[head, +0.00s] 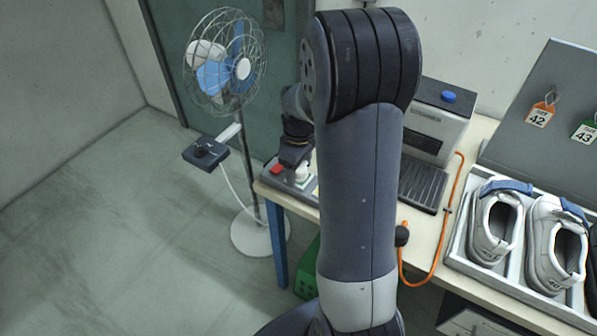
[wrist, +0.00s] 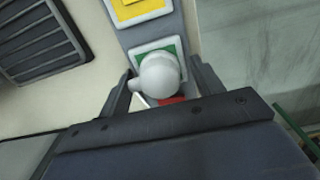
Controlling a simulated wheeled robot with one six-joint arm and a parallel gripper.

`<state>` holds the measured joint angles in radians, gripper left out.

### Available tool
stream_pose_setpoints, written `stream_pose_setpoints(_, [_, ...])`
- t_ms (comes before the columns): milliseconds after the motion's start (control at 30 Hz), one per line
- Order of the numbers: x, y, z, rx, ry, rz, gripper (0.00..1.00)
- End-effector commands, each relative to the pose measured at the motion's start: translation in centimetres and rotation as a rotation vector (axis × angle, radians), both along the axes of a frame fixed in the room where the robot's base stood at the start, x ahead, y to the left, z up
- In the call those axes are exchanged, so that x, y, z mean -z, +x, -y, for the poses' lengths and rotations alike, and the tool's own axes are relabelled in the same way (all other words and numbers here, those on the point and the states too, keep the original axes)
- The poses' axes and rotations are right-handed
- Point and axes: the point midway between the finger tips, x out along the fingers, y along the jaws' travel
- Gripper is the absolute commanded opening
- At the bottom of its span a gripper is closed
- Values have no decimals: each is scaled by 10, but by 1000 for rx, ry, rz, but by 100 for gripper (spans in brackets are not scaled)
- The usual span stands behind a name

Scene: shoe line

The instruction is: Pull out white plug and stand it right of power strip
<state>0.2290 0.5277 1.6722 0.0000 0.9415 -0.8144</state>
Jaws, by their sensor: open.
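The power strip (head: 273,181) lies near the left end of the table, and its grey body also shows in the wrist view (wrist: 188,15). A rounded white plug (wrist: 158,75) sits at the strip's green-marked socket, between the two fingers of my gripper (wrist: 162,70). The fingers are open on either side of it; I cannot tell whether they touch it. The white plug also shows in the head view (head: 303,173), partly hidden by my gripper (head: 296,160).
The strip's red switch (head: 276,168) is at its left end. A steamer (head: 436,118) with a dark grille stands to the right on the table. An orange cord (head: 446,212) and a shoe tray (head: 458,247) lie farther right. A fan (head: 226,65) stands left.

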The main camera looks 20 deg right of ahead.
Motion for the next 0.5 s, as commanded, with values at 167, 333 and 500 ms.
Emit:
stream_pose_setpoints(167, [0, 0, 0, 0, 0, 0, 55])
stream_pose_setpoints(333, [0, 0, 0, 0, 0, 0, 41])
stream_pose_setpoints(500, [0, 0, 0, 0, 0, 0, 28])
